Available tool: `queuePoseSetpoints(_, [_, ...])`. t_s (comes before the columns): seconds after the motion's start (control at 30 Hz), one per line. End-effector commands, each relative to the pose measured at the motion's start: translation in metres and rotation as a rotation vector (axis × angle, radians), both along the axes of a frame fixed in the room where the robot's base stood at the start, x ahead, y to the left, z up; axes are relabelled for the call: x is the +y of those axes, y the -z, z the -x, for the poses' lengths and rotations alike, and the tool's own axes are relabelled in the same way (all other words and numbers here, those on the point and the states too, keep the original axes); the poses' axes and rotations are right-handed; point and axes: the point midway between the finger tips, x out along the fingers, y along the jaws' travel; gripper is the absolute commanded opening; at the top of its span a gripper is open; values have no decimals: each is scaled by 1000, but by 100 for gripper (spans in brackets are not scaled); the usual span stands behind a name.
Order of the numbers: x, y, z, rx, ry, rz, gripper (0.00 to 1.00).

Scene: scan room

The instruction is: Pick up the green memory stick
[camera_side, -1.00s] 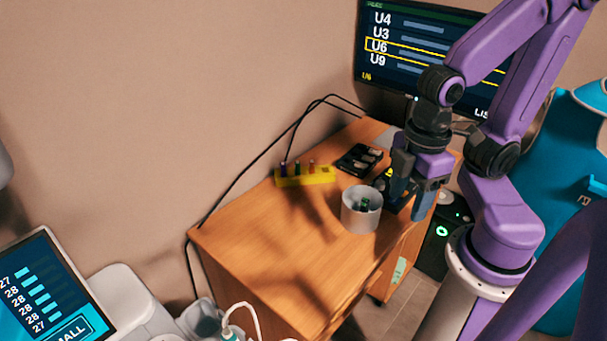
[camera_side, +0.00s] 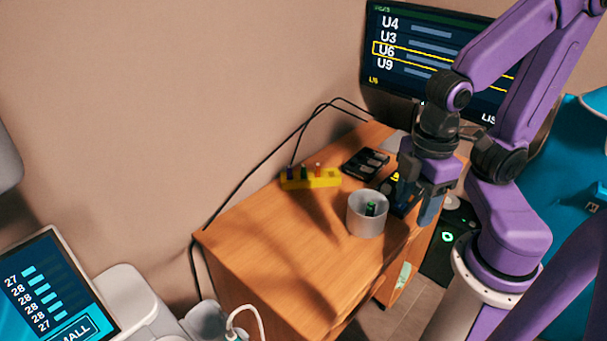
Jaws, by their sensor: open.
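A small green stick (camera_side: 370,209) stands inside a pale grey cup (camera_side: 366,226) near the desk's right front edge; its lower part is hidden by the cup wall. Another small green stick (camera_side: 304,173) stands in a yellow block (camera_side: 324,180) at the back left, between a purple one and an orange-red one. I cannot tell from their looks which is the memory stick. My gripper (camera_side: 415,213) is open, pointing down just right of the cup, apart from both green sticks. I see nothing between its fingers.
A black tray (camera_side: 365,164) with dark items lies behind the cup. A dark object with a yellow top (camera_side: 394,184) sits close beside my gripper, partly hidden. Black cables run along the wall. The wooden desk (camera_side: 285,245) is clear at front left. A monitor (camera_side: 430,60) stands behind.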

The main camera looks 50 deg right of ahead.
Motion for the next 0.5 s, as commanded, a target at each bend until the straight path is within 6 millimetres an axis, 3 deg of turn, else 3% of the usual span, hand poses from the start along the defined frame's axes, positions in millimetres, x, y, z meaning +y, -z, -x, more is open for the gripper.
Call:
queuePoseSetpoints(0.03, [0, 0, 0, 0, 0, 0, 53])
queuePoseSetpoints(0.1, [0, 0, 0, 0, 0, 0, 30])
queuePoseSetpoints(0.37, [0, 0, 0, 0, 0, 0, 30])
queuePoseSetpoints(0.5, [5, -1, -10, -4, -28, 1, 30])
